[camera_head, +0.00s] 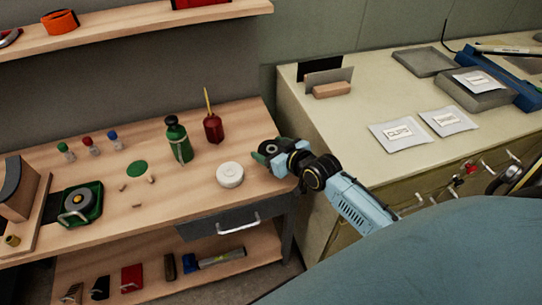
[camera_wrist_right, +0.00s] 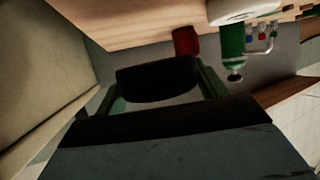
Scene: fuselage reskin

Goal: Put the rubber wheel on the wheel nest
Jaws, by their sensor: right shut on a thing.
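My right gripper (camera_head: 268,154) is above the right end of the wooden bench, just right of a white round disc (camera_head: 230,175). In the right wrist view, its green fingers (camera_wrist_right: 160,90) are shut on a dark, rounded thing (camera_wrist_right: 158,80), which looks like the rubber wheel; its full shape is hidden. No part is clearly the wheel nest: a flat green disc (camera_head: 136,168) lies mid-bench, and a green square holder (camera_head: 96,212) with a round grey-and-black piece sits at left. My left gripper is not in view.
A green bottle (camera_head: 179,140) and a red container (camera_head: 213,129) stand behind the white disc. Several small bottles (camera_head: 90,146) stand at the back left. A drawer cabinet (camera_head: 300,125) adjoins on the right. A shelf (camera_head: 130,28) hangs above. The bench front has free room.

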